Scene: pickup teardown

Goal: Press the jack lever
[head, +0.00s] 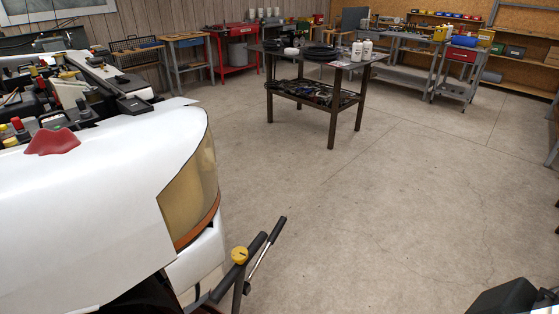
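A slim lever (264,247) with a black grip at its upper end slants up to the right at the bottom centre of the head view, beside the vehicle's front corner. Next to it is a dark bar (252,245) with a round yellow knob (240,254) beside it. The lower ends of these parts run out of the picture or are hidden, so I cannot see the jack's body. Neither of my grippers can be made out. A dark blocky shape (508,297) is cut off at the bottom right corner; I cannot tell what it is.
A white vehicle front (90,215) with an amber lamp (190,195) fills the left; a red cloth-like piece (53,141) lies on it. A dark table (332,119) with bottles stands at the back. Benches line the walls. The concrete floor (400,210) at centre and right is clear.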

